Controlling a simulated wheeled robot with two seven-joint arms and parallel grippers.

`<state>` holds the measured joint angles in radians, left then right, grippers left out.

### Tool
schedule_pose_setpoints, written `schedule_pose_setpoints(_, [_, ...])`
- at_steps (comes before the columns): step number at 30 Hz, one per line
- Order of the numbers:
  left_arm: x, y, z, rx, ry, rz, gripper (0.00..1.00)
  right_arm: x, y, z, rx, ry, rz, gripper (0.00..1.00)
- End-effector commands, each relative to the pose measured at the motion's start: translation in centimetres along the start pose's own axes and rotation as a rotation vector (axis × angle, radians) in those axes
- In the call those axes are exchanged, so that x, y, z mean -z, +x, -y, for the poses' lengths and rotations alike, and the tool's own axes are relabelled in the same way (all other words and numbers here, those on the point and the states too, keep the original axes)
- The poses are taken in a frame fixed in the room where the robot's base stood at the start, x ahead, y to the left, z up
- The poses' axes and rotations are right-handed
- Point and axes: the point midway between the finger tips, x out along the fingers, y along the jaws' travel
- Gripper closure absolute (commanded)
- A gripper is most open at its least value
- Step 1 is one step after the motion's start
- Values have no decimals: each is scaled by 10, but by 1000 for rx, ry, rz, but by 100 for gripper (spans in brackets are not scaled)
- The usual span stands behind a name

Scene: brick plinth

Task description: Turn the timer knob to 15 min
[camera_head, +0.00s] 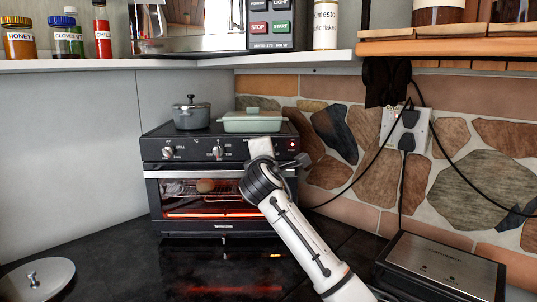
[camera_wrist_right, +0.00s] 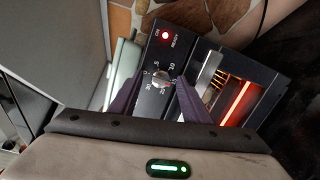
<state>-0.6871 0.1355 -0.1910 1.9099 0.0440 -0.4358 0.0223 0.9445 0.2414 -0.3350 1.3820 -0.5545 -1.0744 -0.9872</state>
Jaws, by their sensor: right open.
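The black toaster oven (camera_head: 224,178) stands on the dark counter, with its knob panel facing me. In the right wrist view a silver knob (camera_wrist_right: 160,78) with a printed dial is between the two fingers of my right gripper (camera_wrist_right: 156,92). The fingers are apart, one on each side of the knob. I cannot tell whether they touch it, and the pointer's exact setting is too small to read. My left gripper is not in view.
Two more knobs, left (camera_head: 168,153) and middle (camera_head: 217,152), are on the panel. A grey pot (camera_head: 191,117) and a green lidded dish (camera_head: 251,123) stand on the oven. A red light (camera_wrist_right: 165,36) glows near the knob. A flat appliance (camera_head: 443,266) lies at right.

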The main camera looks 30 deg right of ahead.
Motion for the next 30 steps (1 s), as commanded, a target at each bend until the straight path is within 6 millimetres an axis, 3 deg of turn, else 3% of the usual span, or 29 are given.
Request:
schedule_pose_setpoints(7, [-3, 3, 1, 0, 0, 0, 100, 1, -16, 2, -2, 1, -2, 57])
schedule_pose_setpoints(15, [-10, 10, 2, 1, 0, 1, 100, 1, -68, 2, -2, 2, -2, 57])
schedule_pose_setpoints(21, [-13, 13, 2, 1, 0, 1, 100, 1, -96, 1, -1, 1, -2, 57])
schedule_pose_setpoints(30, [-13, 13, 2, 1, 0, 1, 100, 0, -103, 0, 0, 0, 0, 57])
